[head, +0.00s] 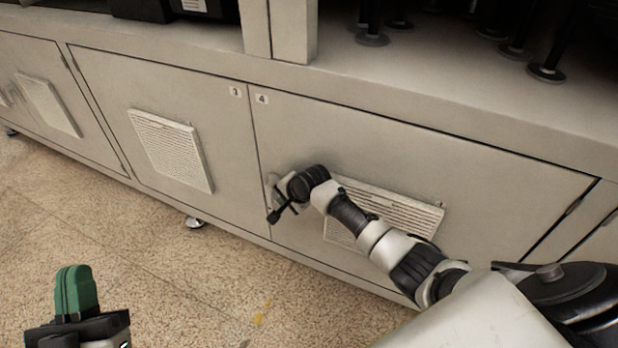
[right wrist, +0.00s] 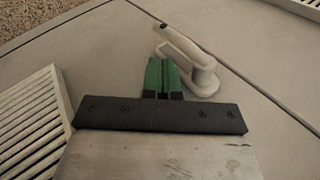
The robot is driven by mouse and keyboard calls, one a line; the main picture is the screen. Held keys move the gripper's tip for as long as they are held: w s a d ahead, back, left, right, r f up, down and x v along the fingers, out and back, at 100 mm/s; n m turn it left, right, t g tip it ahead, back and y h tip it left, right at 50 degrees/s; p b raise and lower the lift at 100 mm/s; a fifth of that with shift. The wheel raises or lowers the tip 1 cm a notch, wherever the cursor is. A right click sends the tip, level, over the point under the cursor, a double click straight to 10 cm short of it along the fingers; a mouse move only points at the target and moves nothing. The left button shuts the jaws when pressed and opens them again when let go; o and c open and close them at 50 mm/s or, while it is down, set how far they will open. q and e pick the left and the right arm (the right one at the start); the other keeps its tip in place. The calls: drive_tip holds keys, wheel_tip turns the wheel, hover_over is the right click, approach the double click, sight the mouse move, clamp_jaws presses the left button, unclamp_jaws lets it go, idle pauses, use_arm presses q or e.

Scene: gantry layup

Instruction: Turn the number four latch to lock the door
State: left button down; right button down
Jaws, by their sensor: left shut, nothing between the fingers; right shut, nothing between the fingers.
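The number four door (head: 400,150) is a beige cabinet door marked with a "4" label (head: 261,99). It looks flush with the door beside it. Its latch (right wrist: 190,58) is a pale lever on a rounded base near the door's edge; in the head view the latch (head: 271,184) is mostly covered by my right wrist. My right gripper (right wrist: 163,74) has its green fingers shut and empty, close beside the lever and base; I cannot tell whether they touch. My left gripper (head: 77,288) is shut and empty above the floor at lower left, away from the doors.
The number three door (head: 190,100) with a louvred vent (head: 170,150) is on the left. Another vent (head: 395,212) is on door four, behind my right arm. A cabinet foot (head: 194,222) stands on the speckled floor (head: 170,270), which is open in front.

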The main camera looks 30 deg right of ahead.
drive_tip(key=p+v, duration=0.5)
drive_tip(key=v, duration=0.8)
drive_tip(key=shift+s+d, duration=0.25)
drive_tip(key=shift+s, duration=0.25)
